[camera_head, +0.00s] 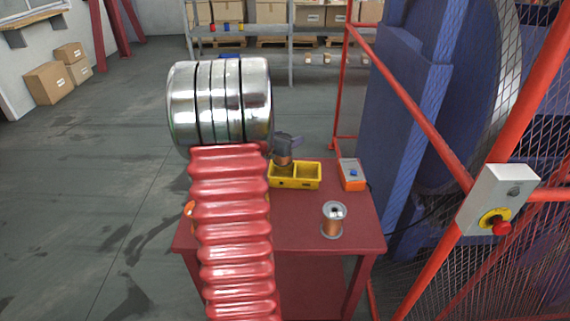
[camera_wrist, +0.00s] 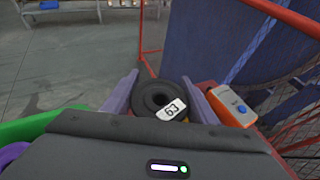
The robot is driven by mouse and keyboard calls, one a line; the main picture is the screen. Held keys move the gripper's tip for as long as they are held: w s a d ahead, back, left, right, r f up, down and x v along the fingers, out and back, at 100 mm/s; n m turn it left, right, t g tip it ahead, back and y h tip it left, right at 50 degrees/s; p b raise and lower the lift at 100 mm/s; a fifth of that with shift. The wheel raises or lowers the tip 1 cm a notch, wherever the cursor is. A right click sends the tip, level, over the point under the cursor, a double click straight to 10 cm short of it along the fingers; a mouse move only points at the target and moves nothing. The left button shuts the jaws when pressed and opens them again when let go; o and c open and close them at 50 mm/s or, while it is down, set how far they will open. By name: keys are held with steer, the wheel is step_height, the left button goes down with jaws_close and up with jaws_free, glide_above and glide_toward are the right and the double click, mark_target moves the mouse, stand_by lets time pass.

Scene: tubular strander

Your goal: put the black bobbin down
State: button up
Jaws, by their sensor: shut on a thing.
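The black bobbin (camera_head: 283,158), wound with copper wire, is at the back left of the yellow two-compartment tray (camera_head: 308,183) on the red table. In the head view my arm hides most of the gripper, and only a purple finger shows beside the bobbin. I cannot tell whether the bobbin touches the tray.
A copper bobbin with grey flanges (camera_head: 333,220) stands at the table's front right. An orange control box (camera_head: 352,174) with a blue knob stands right of the tray. A red guard frame (camera_head: 425,125) rises at the right.

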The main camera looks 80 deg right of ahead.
mark_target(278, 161)
steer(key=shift+f, duration=1.95)
steer(key=shift+f, duration=1.85)
steer(key=shift+f, duration=0.1)
steer(key=o, duration=1.8)
steer(key=shift+f, duration=0.1)
steer(key=v, duration=1.2)
